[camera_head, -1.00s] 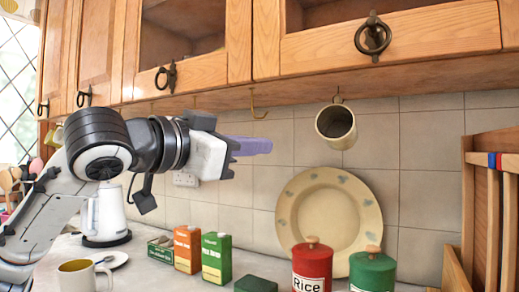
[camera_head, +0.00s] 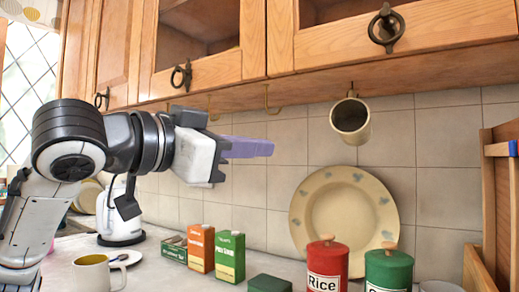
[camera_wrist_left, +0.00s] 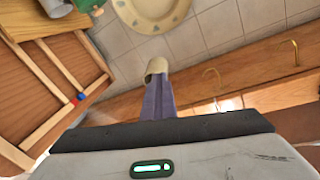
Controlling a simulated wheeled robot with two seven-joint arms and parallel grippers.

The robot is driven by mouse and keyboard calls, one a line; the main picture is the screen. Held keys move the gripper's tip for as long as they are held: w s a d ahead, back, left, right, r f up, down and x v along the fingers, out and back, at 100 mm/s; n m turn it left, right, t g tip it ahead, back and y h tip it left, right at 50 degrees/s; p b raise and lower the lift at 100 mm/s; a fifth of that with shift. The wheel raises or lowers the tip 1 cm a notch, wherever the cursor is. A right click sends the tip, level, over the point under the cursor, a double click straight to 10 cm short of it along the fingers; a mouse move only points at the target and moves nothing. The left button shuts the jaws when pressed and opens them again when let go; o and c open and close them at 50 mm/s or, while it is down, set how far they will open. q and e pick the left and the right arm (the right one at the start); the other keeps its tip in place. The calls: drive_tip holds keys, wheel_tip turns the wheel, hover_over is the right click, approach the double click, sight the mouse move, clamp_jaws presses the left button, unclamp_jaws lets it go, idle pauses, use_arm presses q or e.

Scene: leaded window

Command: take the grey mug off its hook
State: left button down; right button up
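The mug (camera_head: 350,120) hangs from a hook under the wall cabinet. It looks pale greyish cream outside and dark inside, tilted with its mouth partly towards me. In the left wrist view the mug (camera_wrist_left: 156,67) shows just beyond my fingertips. My left gripper (camera_head: 270,148) reaches in from the left, its purple fingers pointing right. The fingers look together and empty, and their tips are left of the mug and a little lower in the head view. In the left wrist view the fingers (camera_wrist_left: 158,98) lie side by side with no clear gap. My right gripper is not in view.
Empty hooks (camera_head: 268,99) hang left of the mug, under the cabinet (camera_head: 430,65). A plate (camera_head: 310,210) leans on the tiles below. A red rice canister (camera_head: 327,262), a green canister (camera_head: 388,268), cartons (camera_head: 230,256) and another mug (camera_head: 92,274) stand on the counter. A wooden rack (camera_head: 497,200) is at right.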

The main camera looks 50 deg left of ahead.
use_arm(q)
drive_tip(key=s+d+f+b, duration=0.2)
drive_tip(key=s, duration=0.4)
drive_tip(key=s+d+f+b, duration=0.1)
drive_tip(key=s+f+b, duration=0.1)
drive_tip(key=s, duration=0.4)
drive_tip(key=shift+d+f+b, duration=0.25)
drive_tip(key=shift+d+b, duration=0.1)
drive_tip(key=shift+b, duration=0.3)
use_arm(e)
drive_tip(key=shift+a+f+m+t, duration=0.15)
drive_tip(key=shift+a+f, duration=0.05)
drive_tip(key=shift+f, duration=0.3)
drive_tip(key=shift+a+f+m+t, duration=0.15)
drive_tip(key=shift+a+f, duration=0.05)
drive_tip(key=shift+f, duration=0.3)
use_arm(q)
drive_tip(key=shift+f, duration=0.15)
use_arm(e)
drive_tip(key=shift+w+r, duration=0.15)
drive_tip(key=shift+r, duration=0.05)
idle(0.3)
